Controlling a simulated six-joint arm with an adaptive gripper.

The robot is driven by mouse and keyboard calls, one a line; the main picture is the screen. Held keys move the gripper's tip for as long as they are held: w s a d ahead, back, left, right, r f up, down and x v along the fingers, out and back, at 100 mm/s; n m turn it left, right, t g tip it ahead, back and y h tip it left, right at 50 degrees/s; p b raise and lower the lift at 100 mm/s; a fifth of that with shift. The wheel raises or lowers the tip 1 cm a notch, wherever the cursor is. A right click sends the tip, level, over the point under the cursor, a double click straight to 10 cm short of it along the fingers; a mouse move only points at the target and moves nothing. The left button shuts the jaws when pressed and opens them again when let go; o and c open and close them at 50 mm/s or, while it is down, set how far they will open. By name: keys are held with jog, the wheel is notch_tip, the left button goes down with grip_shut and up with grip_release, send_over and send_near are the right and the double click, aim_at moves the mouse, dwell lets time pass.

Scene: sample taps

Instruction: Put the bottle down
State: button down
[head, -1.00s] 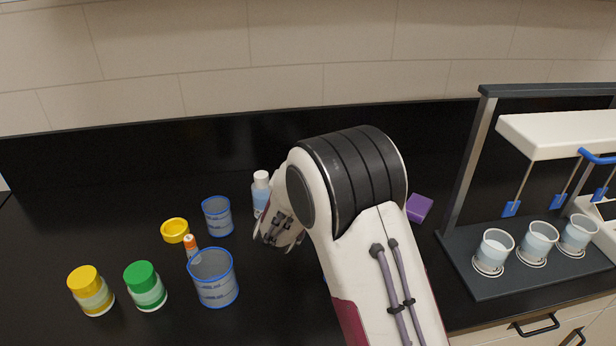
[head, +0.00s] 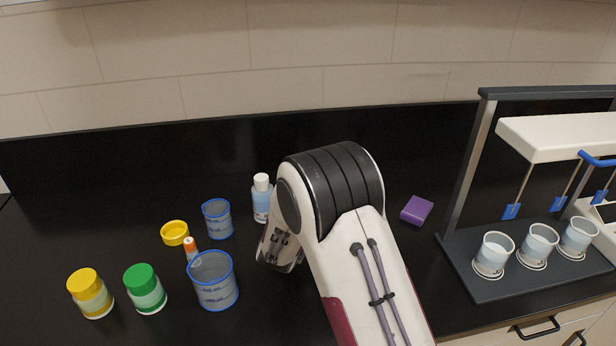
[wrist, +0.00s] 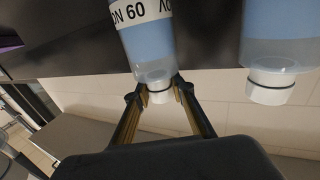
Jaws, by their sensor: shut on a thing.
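In the wrist view a clear bottle (wrist: 148,38) with blue contents and a white label band reading "ON 60" is between the fingers of my gripper (wrist: 160,90). The fingers are shut on its white cap and neck. The bottle's base is out of the frame, so I cannot tell whether it touches the counter. In the head view my arm hides this bottle and the fingertips.
A second white-capped blue bottle (head: 262,203) stands just left of my wrist; it also shows in the wrist view (wrist: 283,38). Blue-rimmed beakers (head: 214,285), a yellow jar (head: 91,294) and a green jar (head: 146,290) stand left. A purple block (head: 417,210) and tap rack (head: 470,268) are right.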

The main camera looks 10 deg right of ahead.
jog(key=shift+f, duration=0.35)
jog(key=c, duration=1.7)
grip_release()
jog(key=shift+v, duration=6)
